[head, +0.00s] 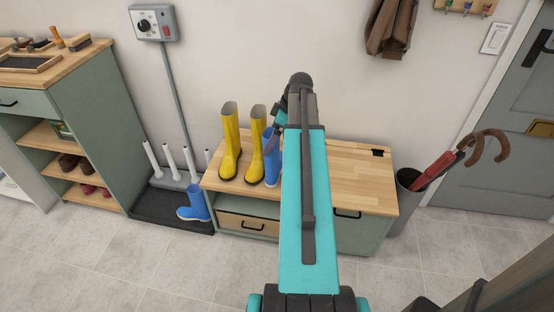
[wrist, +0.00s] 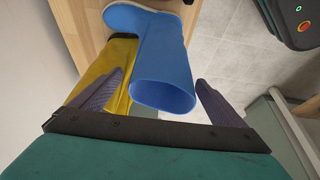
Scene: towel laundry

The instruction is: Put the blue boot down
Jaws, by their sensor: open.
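A blue boot (head: 273,146) stands upright on the wooden bench top, to the right of two yellow boots; my arm hides part of it. In the wrist view the blue boot (wrist: 163,62) shows its open top towards me. My gripper (wrist: 152,92) is open, with one finger on each side of the boot's shaft and visible gaps on both sides. In the head view my gripper (head: 272,137) is mostly hidden by my arm. A second blue boot (head: 194,204) stands on the dark tray at the bench's left.
Yellow boots (head: 230,142) stand close to the blue boot; one yellow boot (wrist: 122,70) is beside my left finger. The bench top (head: 355,175) is clear on the right. A rack with white pegs (head: 170,162) is left, an umbrella stand (head: 405,190) right.

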